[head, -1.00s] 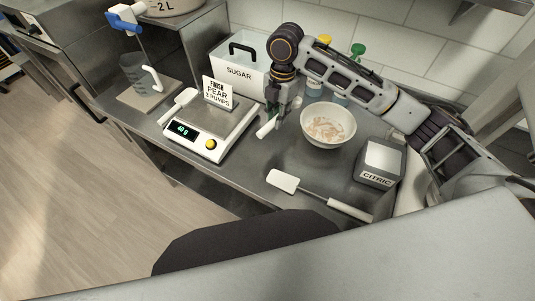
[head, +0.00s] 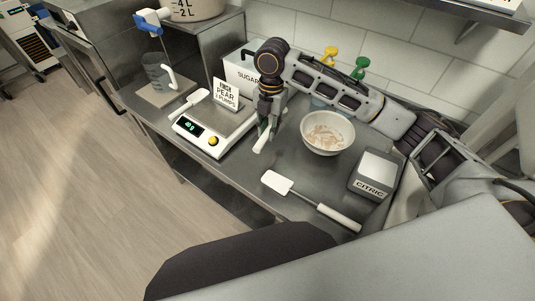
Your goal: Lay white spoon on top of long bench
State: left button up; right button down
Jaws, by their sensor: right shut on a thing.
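My right gripper (head: 265,115) is shut on a white utensil, which I take to be the white spoon (head: 262,143). Only its pale end shows below the fingers; the rest is hidden by the gripper. It hangs tilted at the bench, between the scale and the bowl. I cannot tell whether its tip touches the surface. The long bench (head: 235,175) is a grey steel counter running across the view. My left gripper is not in view.
A white spatula (head: 278,182) lies near the front edge. A scale (head: 197,136) with a pear sign (head: 227,94) stands left, with another white utensil (head: 190,101) beside it. A bowl (head: 327,147), citric box (head: 374,178) and sugar bin (head: 236,72) stand around. Bare steel lies front of the gripper.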

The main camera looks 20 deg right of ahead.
jog(key=shift+s+a+n, duration=0.15)
jog(key=shift+n, duration=0.35)
jog(key=shift+n, duration=0.8)
jog(key=shift+f, duration=0.1)
send_over(268, 157)
jog(key=shift+w+f, duration=0.15)
jog(key=shift+f, duration=1.1)
jog(key=shift+w+f, duration=0.1)
jog(key=shift+f, duration=1.1)
jog(key=shift+f, duration=0.1)
jog(key=shift+f+p, duration=0.35)
jog(key=shift+f, duration=2.05)
jog(key=shift+f, duration=0.15)
jog(key=c, duration=1.3)
grip_release()
